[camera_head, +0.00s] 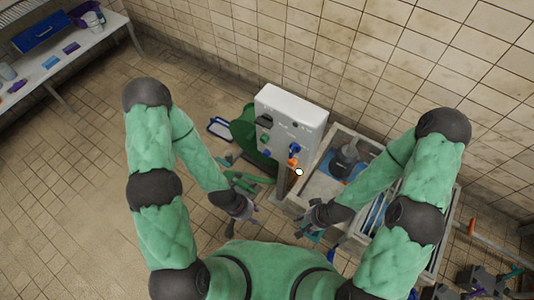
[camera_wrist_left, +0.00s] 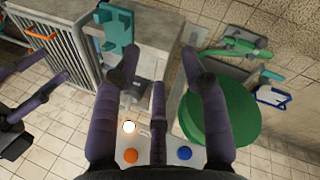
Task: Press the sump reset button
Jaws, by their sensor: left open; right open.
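A white control box (camera_head: 291,115) stands by the wall in the head view. Its front carries a green button (camera_head: 265,139), blue knobs (camera_head: 294,150), an orange button (camera_head: 293,162) and a bright white round button (camera_head: 299,172). No label is legible, so I cannot tell which is the sump reset button. My left gripper (camera_head: 240,208) is open and empty, in front of the box and apart from it. In the left wrist view its spread fingers (camera_wrist_left: 160,80) flank the white (camera_wrist_left: 129,127), orange (camera_wrist_left: 130,156) and blue (camera_wrist_left: 185,153) controls. My right gripper (camera_head: 312,222) is open at the right.
A grey-framed sink or crate (camera_head: 322,190) with a dark pump (camera_head: 345,158) stands right of the box. A green drum (camera_head: 250,130) is at its left, with green tools on the floor. A bench (camera_head: 60,55) is at far left. The left floor is clear.

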